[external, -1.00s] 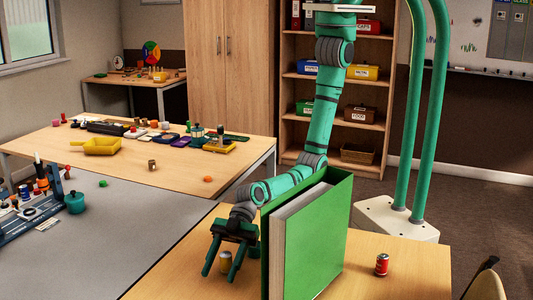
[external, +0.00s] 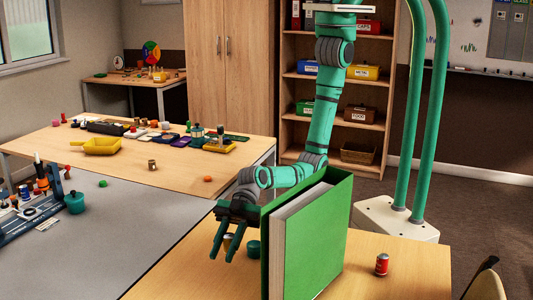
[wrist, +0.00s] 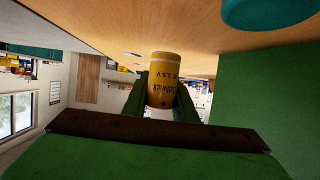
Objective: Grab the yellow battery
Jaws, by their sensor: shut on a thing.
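The yellow battery (wrist: 163,82) sits between the two green fingers of my gripper (wrist: 173,98) in the wrist view, its printed label upside down. In the external view, my gripper (external: 221,250) is shut on the battery (external: 228,240), which is partly hidden by the fingers. It is near the left edge of the front wooden table (external: 200,280), left of the big green book. It appears raised off the tabletop, though the exact height is hard to tell.
A teal round object (external: 253,249) stands close to the right of my gripper; it also shows in the wrist view (wrist: 265,10). The large upright green book (external: 310,240) stands beside my forearm. The table's front left is clear.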

